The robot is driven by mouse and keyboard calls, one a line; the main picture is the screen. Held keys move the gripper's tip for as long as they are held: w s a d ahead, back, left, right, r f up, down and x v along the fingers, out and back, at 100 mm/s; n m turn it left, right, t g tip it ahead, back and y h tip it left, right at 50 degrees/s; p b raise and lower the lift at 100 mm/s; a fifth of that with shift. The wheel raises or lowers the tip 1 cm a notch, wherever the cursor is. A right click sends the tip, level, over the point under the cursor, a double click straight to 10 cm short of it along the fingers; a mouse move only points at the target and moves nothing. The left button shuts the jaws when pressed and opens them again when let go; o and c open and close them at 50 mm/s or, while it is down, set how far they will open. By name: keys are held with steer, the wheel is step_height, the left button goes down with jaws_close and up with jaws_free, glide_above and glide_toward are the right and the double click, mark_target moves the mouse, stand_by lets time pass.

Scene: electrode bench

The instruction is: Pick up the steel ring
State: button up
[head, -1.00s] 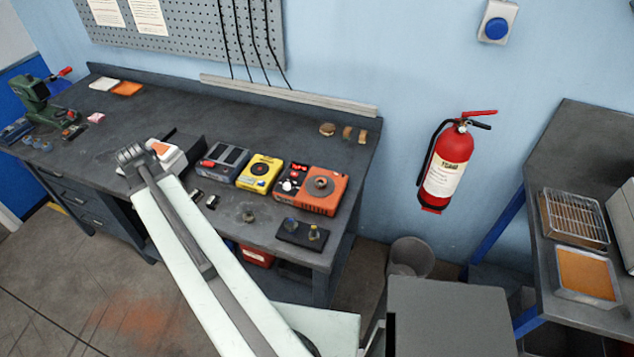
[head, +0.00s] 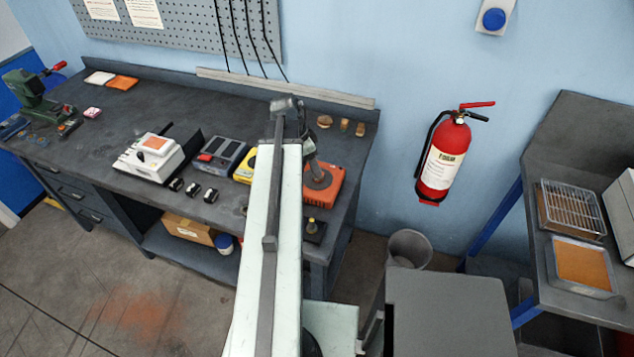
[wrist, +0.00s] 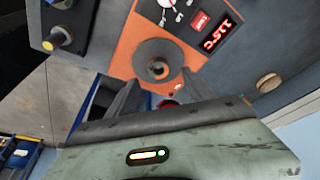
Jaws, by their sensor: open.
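A small ring-like piece (wrist: 157,68), which looks like the steel ring, sits at the middle of a round dark grey plate (wrist: 150,50) on the orange unit (wrist: 128,40). My gripper (wrist: 158,86) is open in the wrist view, its two fingers apart on either side below the plate. Nothing shows held between them. In the head view my gripper (head: 318,182) hangs over the orange unit (head: 333,190). The ring cannot be made out there, as my gripper and arm cover that spot.
A yellow unit (head: 243,165) and a grey unit (head: 221,154) stand left of the orange one. A dark block with a yellow-topped knob (head: 312,228) lies in front. Small brown pieces (head: 343,125) lie behind.

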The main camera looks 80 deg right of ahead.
steer(key=b+x, duration=0.5)
steer(key=shift+s+a+f, duration=0.1)
steer(key=shift+a+f, duration=0.05)
steer(key=shift+f, duration=0.05)
steer(key=shift+r, duration=0.15)
jaws_close()
